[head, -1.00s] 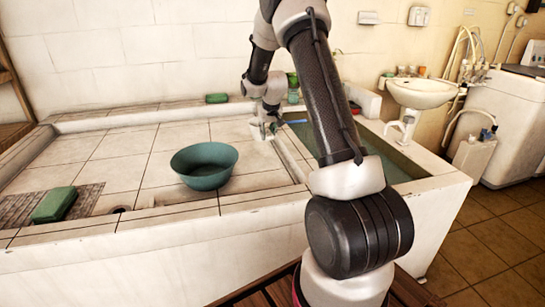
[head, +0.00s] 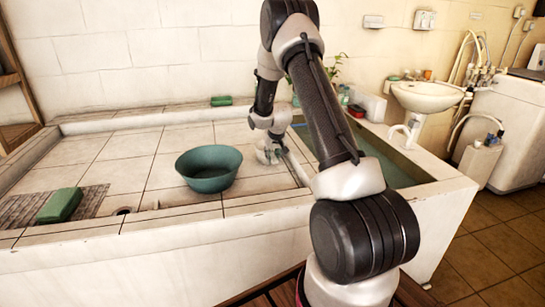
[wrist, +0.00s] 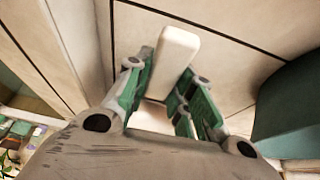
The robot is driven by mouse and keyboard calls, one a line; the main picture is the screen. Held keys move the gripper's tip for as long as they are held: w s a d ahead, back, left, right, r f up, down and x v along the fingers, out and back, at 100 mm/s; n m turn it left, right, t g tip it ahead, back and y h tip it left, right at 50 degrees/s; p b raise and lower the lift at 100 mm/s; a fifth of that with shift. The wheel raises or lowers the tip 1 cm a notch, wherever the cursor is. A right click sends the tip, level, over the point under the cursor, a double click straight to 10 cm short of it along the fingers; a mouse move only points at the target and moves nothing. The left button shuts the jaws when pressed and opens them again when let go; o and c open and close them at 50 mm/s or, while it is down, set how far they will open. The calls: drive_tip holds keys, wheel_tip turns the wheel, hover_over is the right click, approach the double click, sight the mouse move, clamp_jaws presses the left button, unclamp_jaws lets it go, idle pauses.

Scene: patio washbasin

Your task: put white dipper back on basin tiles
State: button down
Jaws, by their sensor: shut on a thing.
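The white dipper (wrist: 176,55) shows in the wrist view as a pale, rounded bar between my green fingers. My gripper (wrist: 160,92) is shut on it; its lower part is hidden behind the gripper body. In the head view my gripper (head: 272,154) is low over the basin tiles (head: 172,138), right of the green bowl (head: 209,170) and near the low ledge beside the water trough. The dipper is hard to make out there. I cannot tell whether it touches the tiles.
The green bowl's side also shows at the right of the wrist view (wrist: 295,105). A green block (head: 60,205) lies at the left front, and a smaller one (head: 221,101) on the back ledge. The water trough (head: 390,160) is to the right. Tiles left of the bowl are clear.

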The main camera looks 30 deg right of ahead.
drive_tip(key=c, duration=1.2)
unclamp_jaws()
drive_tip(key=shift+c, duration=0.2)
drive_tip(key=s+a+f+v, duration=0.1)
drive_tip(key=a+v, duration=0.1)
drive_tip(key=v, duration=1.1)
drive_tip(key=s+a+v, duration=0.1)
drive_tip(key=s+v, duration=0.1)
drive_tip(key=v, duration=1.1)
drive_tip(key=s+a+r+n, duration=0.1)
drive_tip(key=s+a+r, duration=0.25)
drive_tip(key=s, duration=0.55)
drive_tip(key=s+a+r+n, duration=0.1)
drive_tip(key=s+a+r, duration=0.3)
drive_tip(key=s, duration=0.5)
drive_tip(key=s+a+n+y, duration=0.1)
drive_tip(key=s, duration=1.1)
drive_tip(key=shift+s+r, duration=0.25)
